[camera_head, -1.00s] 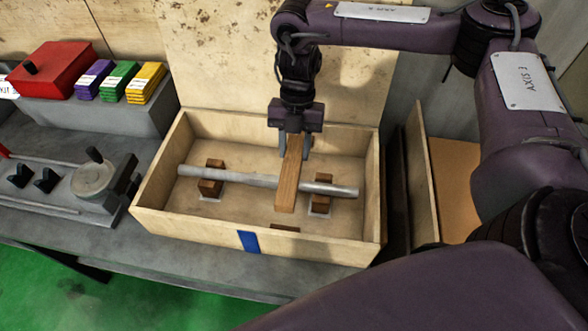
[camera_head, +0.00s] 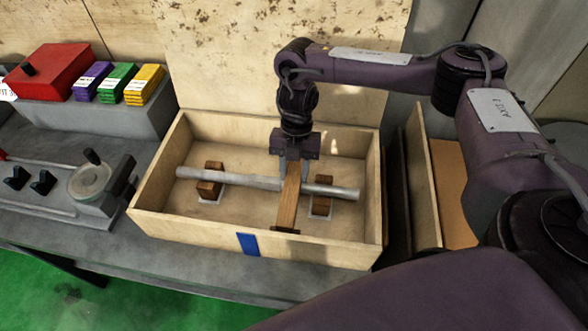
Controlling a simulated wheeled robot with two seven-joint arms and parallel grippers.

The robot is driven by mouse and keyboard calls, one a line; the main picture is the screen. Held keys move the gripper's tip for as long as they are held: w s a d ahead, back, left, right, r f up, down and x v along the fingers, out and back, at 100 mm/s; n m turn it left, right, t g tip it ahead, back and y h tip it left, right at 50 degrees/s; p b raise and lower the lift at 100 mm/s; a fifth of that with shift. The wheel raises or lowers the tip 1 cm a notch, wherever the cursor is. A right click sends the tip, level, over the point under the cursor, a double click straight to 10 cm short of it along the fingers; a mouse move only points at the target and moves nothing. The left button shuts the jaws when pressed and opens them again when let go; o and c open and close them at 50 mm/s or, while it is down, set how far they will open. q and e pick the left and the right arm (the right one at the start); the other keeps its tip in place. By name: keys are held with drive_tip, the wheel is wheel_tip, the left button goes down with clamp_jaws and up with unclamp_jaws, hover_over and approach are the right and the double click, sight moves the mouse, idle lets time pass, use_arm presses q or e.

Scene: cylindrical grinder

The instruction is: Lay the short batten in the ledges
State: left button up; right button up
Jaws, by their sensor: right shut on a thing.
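The short batten (camera_head: 290,202) is a brown wooden strip in the open box, seen in the head view. My right gripper (camera_head: 294,176) is shut on its far part. The batten points from the back of the box to the front and crosses over the metal shaft (camera_head: 235,180). Its near end is at the small dark ledge (camera_head: 285,229) on the inside of the front wall; I cannot tell if it touches. The far end and any back ledge are hidden behind my gripper. My left gripper is out of view.
The shaft rests on two wooden blocks, left (camera_head: 208,188) and right (camera_head: 321,206). The box (camera_head: 190,228) has a blue mark (camera_head: 248,243) on its front wall. A red box (camera_head: 50,70) and coloured stacks (camera_head: 118,82) stand at the back left.

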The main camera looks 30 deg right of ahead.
drive_tip(key=o, duration=1.1)
drive_tip(key=shift+f, duration=0.15)
drive_tip(key=shift+r, duration=0.35)
drive_tip(key=p+v, duration=0.1)
drive_tip(key=v, duration=1)
drive_tip(key=shift+w+d+r, duration=0.15)
drive_tip(key=shift+r, duration=0.2)
